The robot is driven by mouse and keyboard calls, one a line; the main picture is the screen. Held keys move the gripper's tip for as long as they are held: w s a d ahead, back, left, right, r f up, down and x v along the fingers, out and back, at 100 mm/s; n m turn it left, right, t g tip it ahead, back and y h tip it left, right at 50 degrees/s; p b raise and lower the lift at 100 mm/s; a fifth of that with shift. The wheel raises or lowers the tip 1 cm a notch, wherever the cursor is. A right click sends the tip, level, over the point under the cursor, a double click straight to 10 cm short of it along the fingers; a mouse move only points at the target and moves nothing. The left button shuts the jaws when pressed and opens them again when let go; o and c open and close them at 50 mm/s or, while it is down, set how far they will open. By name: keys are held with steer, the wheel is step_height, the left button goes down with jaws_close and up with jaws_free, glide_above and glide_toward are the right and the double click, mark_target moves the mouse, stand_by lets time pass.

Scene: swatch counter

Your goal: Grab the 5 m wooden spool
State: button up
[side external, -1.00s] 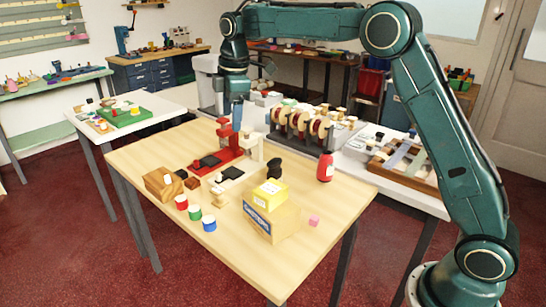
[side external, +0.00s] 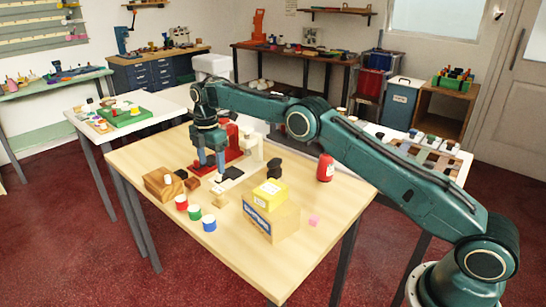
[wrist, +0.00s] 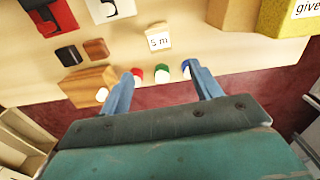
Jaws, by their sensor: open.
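The wooden spool marked "5 m" (wrist: 158,40) stands on the table, its pale label facing up in the wrist view. In the side view the small tan spool (side external: 220,201) stands in front of the cream stand. My gripper (side external: 211,170) is open and empty above the table, behind the spool in the side view. In the wrist view my gripper (wrist: 160,72) has its two blue fingers apart, and the spool shows beyond the fingertips, between their lines.
Red (side external: 181,202), green (side external: 195,213) and blue (side external: 209,224) spools stand nearby at the table's front-left edge. A wooden block (side external: 157,190) is left of them. A yellow box (side external: 270,187) on a carton (side external: 270,222) stands to the right. A red bottle (side external: 325,168) is farther back.

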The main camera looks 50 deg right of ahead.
mark_target(216, 191)
steer(key=shift+f, duration=0.1)
steer(key=shift+f, duration=4.25)
steer(key=shift+f, duration=0.15)
steer(key=shift+f, duration=2.45)
steer(key=shift+s, duration=0.1)
steer(key=shift+c, duration=0.4)
steer(key=c, duration=1)
